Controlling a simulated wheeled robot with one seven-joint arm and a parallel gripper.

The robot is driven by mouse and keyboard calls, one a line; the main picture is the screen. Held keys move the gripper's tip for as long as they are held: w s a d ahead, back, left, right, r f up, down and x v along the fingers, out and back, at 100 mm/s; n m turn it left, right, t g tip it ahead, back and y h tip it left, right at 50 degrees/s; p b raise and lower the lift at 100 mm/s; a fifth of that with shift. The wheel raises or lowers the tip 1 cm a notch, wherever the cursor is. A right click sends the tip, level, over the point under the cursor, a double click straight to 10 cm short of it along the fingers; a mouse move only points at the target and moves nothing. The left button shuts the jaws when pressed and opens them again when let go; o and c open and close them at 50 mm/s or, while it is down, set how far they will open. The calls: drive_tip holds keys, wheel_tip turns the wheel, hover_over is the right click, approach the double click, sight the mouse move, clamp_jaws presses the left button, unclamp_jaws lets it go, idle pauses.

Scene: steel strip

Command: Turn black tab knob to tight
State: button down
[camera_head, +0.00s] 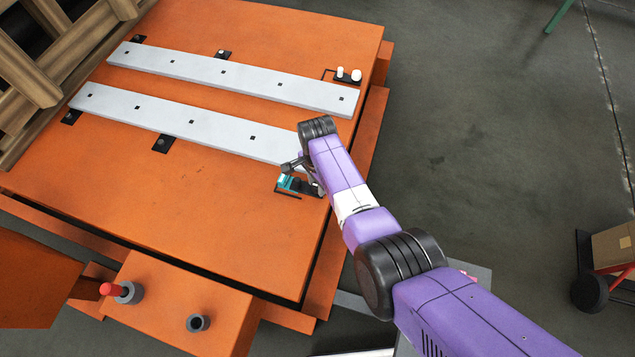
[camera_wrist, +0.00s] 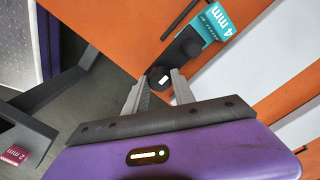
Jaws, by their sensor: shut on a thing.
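The black knob (camera_wrist: 160,77), round with a small white mark on its face, sits between the two fingers of my gripper (camera_wrist: 157,82) in the wrist view. My gripper is shut on it. Beside it, a dark fitting and a teal tag (camera_wrist: 214,22) reading "4 mm" lie on the orange surface. In the head view my gripper (camera_head: 298,171) is at the near right end of the nearer pale strip (camera_head: 205,128), next to the teal tag (camera_head: 284,183). My wrist hides most of the knob there.
Black tabs (camera_head: 163,144) line the strips. The orange table (camera_head: 100,180) is otherwise mostly clear. A magenta "2 mm" tag (camera_wrist: 15,154) shows at lower left in the wrist view.

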drive_tip(key=c, duration=1.1)
unclamp_jaws()
drive_tip(key=shift+o, duration=0.2)
drive_tip(key=shift+r, duration=0.1)
drive_tip(key=shift+r+p, duration=1.4)
drive_tip(key=shift+r, duration=2.45)
